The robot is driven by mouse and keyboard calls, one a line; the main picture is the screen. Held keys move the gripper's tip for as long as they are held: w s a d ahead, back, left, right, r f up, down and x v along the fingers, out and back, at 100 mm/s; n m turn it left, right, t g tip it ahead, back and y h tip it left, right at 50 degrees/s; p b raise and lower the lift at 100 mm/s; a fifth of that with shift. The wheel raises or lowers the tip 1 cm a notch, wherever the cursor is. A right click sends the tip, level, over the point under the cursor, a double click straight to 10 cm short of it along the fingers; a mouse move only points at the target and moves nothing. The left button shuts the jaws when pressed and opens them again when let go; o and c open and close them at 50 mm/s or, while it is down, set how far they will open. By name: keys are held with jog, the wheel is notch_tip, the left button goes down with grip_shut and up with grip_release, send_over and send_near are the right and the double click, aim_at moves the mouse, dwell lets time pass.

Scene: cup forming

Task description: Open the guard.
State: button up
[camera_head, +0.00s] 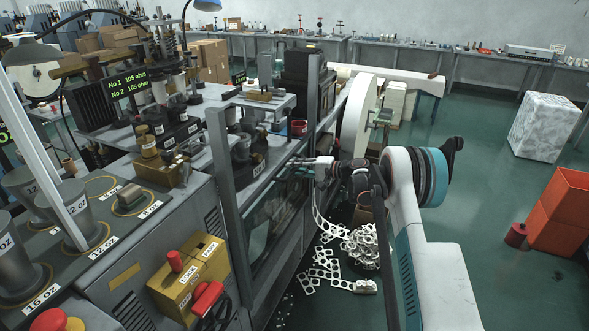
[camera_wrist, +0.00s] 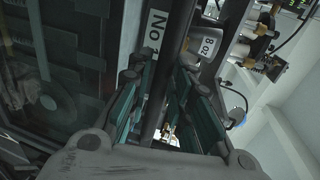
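The guard (camera_head: 277,212) is a dark-framed clear panel on the front side of the machine, and it appears lowered. My gripper (camera_head: 302,163) is at the upper edge of the guard in the head view, where its fingertips are small and hard to make out. In the wrist view, my gripper (camera_wrist: 155,90) has its two teal-padded fingers apart, one on either side of a dark bar (camera_wrist: 172,50). A gap shows between the left finger and the bar; I cannot tell whether the right finger touches it. The far end of the bar is out of view.
Dark upright posts (camera_head: 228,190) flank the guard. Scrap strip (camera_head: 345,262) lies on the floor below my arm.

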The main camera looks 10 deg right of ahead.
jog(key=shift+o, duration=0.2)
jog(key=v, duration=1.1)
jog(key=shift+s+d, duration=0.3)
